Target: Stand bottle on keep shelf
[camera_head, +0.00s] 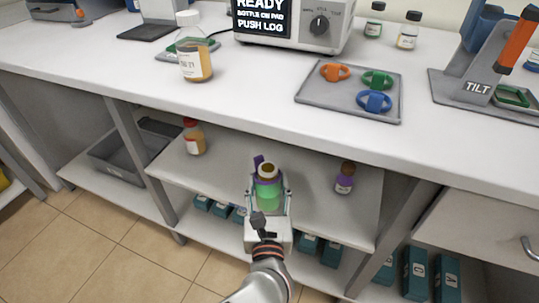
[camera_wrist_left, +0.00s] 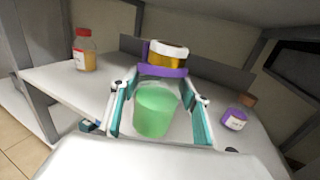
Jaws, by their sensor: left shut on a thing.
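The bottle (camera_head: 268,172) has a pale cap, an amber neck, a purple ring and a green lower body. My left gripper (camera_head: 268,200) is shut on it, with a finger on each side. The bottle also shows in the left wrist view (camera_wrist_left: 157,112), between the fingers (camera_wrist_left: 158,108), cap pointing away from the wrist. It is in front of or over the middle shelf (camera_head: 225,165) under the counter. I cannot tell whether its base touches the shelf. My right gripper is not in view.
On the shelf stand a red-capped amber bottle (camera_head: 194,138) at left and a purple-ringed bottle (camera_head: 345,178) at right. Shelf space between them looks free around the held bottle. The counter (camera_head: 250,95) overhangs above. Teal boxes (camera_head: 308,245) sit on the level below.

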